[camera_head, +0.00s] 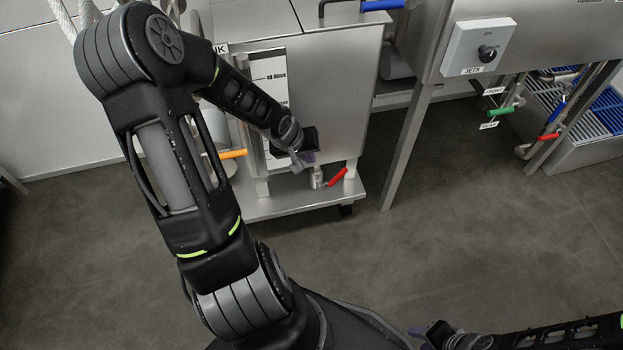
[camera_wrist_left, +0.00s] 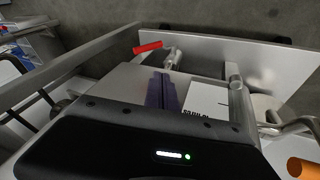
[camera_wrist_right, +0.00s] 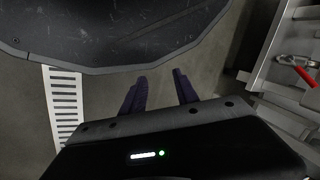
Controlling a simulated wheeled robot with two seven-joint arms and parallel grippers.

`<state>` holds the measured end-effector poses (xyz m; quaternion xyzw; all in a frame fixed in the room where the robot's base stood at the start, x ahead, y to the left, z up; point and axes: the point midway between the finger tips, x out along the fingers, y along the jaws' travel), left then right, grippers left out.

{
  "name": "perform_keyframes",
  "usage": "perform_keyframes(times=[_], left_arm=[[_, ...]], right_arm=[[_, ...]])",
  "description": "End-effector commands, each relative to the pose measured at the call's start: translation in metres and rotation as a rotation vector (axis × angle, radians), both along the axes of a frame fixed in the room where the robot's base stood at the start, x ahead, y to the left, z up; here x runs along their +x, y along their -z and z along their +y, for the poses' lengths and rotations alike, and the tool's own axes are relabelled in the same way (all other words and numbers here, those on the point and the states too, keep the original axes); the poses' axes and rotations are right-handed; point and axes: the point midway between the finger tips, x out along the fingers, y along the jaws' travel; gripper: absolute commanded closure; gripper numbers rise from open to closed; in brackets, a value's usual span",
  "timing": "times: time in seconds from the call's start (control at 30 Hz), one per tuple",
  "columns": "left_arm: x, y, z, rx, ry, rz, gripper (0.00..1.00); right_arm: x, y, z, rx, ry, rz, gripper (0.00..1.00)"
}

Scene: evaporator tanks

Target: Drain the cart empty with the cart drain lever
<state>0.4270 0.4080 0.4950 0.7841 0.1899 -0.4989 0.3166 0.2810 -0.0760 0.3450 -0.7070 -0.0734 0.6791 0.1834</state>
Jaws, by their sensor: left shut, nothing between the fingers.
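The steel cart (camera_head: 335,95) stands on a low wheeled base in the head view. The cart drain lever (camera_head: 337,177) is red and sits on a small valve low on the cart's front. The lever also shows in the left wrist view (camera_wrist_left: 147,47), beyond the fingers. My left gripper (camera_head: 303,163) is shut and empty, just above and left of the lever, apart from its handle. Its fingers show close together in the left wrist view (camera_wrist_left: 163,92). My right gripper (camera_head: 424,336) is open and empty near the bottom edge, far from the cart.
An orange lever (camera_head: 233,154) is left of the cart's front. A blue handle (camera_head: 382,5) is above the cart. A steel tank with a control box (camera_head: 478,48) stands right, with green (camera_head: 500,111) and red (camera_head: 549,136) levers below. The floor in front is clear.

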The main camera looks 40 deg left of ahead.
Motion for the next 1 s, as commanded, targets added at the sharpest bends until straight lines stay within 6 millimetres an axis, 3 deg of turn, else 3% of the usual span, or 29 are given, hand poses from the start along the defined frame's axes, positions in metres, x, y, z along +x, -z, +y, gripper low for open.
perform_keyframes(times=[0.47, 0.67, 1.0], left_arm=[[0.004, 0.012, -0.001, -0.001, 0.003, 0.001, 1.00], [0.015, 0.040, -0.002, -0.002, 0.003, 0.001, 1.00], [0.045, 0.102, -0.003, -0.002, 0.003, 0.001, 1.00]], right_arm=[[0.002, 0.011, -0.002, -0.002, 0.005, -0.003, 0.64], [0.008, 0.037, -0.008, -0.012, 0.019, -0.014, 0.64], [0.019, 0.089, -0.016, -0.027, 0.043, -0.035, 0.64]])
